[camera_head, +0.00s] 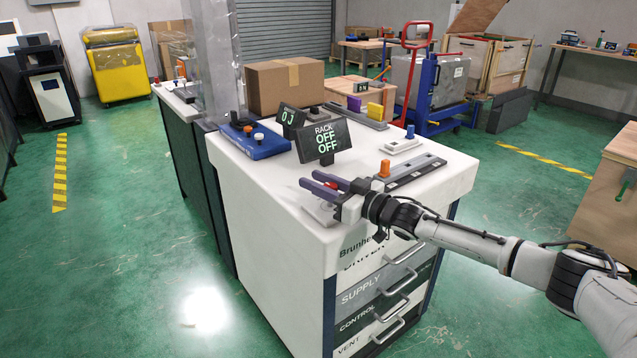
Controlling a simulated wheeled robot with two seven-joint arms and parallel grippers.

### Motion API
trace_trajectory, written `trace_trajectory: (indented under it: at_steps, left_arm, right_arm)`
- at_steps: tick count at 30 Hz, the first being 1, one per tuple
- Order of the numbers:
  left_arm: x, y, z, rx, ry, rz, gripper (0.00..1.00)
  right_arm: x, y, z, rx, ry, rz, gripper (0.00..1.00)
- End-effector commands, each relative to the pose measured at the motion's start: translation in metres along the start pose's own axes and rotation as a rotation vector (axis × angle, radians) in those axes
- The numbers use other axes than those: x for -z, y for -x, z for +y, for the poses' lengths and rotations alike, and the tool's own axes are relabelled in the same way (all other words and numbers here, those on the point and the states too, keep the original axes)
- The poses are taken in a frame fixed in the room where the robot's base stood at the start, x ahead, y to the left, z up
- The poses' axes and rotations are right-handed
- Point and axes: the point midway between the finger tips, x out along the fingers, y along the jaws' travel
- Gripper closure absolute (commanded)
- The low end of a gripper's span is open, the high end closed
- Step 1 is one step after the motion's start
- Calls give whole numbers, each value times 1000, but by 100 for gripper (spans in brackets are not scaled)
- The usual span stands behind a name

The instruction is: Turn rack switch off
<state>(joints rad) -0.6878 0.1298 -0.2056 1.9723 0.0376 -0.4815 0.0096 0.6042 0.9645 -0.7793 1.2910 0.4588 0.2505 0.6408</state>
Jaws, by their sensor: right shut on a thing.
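My right gripper (312,183) reaches in from the right over the front edge of the white cabinet top. Its two purple-grey fingers are closed around a small red knob (331,185), which shows between them. A pale, partly see-through base (318,211) sits below the fingers, and the gripper partly hides it. A tilted black display (324,141) behind the gripper reads "RACK OFF OFF". My left gripper is not in view.
The white cabinet top (270,187) also holds an orange knob (384,168) on a grey strip, a blue panel with knobs (255,142), a blue-knobbed switch (409,132) and a cardboard box (285,87). Drawers with handles face the front. Green floor is free at left.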

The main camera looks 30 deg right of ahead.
Motion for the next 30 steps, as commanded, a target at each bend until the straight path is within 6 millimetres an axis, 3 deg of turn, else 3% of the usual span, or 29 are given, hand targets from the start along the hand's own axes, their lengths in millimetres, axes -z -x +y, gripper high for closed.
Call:
trace_trajectory:
  at_steps: [10, 11, 14, 24, 30]
  left_arm:
    - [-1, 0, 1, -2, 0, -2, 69]
    - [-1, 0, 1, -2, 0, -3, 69]
    - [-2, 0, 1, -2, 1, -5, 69]
    - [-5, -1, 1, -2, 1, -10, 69]
    - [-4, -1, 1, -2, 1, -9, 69]
  right_arm:
    - [2, 0, -3, 12, -3, 6, 95]
    - [2, 0, -3, 12, -3, 6, 68]
    - [1, 0, -2, 10, -3, 4, 54]
    - [0, 3, 0, 5, -2, 0, 54]
    - [-2, 24, 0, 4, -2, -4, 54]
